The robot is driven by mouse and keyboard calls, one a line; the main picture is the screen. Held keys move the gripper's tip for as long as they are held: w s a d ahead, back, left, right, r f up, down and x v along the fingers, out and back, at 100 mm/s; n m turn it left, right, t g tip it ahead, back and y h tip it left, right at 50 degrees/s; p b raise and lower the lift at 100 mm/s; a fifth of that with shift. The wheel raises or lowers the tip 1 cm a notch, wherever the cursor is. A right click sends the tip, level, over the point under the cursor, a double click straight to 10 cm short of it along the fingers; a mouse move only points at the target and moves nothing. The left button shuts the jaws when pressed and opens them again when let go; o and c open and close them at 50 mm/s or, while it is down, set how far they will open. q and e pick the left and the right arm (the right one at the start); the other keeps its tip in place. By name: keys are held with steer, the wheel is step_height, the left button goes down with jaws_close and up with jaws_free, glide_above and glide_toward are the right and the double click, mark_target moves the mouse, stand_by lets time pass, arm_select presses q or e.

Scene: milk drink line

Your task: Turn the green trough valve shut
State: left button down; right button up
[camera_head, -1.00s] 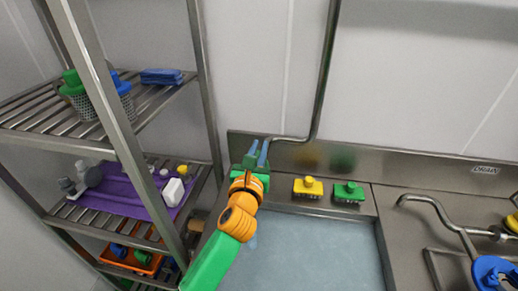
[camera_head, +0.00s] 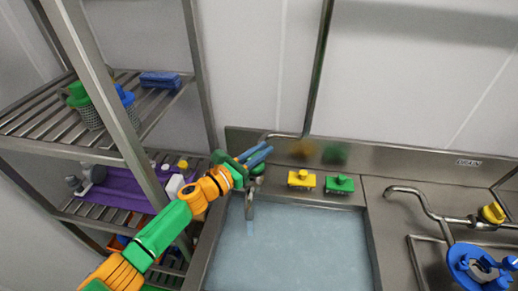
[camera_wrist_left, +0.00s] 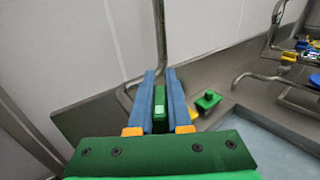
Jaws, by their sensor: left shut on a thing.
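The trough tap stands at the back left corner of the water-filled trough (camera_head: 300,245), and its metal spout (camera_head: 249,207) points down over the water. A pale streak shows below the spout. My left gripper (camera_head: 262,154) reaches over the tap from the left, its blue fingers pointing right and slightly up. In the left wrist view, the green valve handle (camera_wrist_left: 160,106) stands between the two blue fingers, and the gripper is shut on it. The fingers and gripper body hide most of the valve in the head view. My right gripper is not in view.
A yellow brush (camera_head: 301,179) and a green brush (camera_head: 340,185) sit on the trough's back ledge. A metal shelf rack (camera_head: 120,161) stands close on the left. A vertical pipe (camera_head: 319,70) runs up the wall. A blue fitting (camera_head: 462,262) lies at right.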

arm_select(q)
steer(key=shift+f+m+g+h+b, duration=0.2)
steer(key=shift+m+g+h+b, duration=0.3)
steer(key=shift+g, duration=0.1)
steer(key=shift+s+d+r+m+g+h+b, duration=0.1)
steer(key=shift+s+d+m+g+h+b, duration=0.05)
steer(key=shift+m+g+h+b, duration=0.3)
steer(key=c, duration=1)
jaws_free()
steer(key=shift+o, duration=0.7)
steer(key=shift+d, duration=0.15)
steer(key=shift+r, duration=0.1)
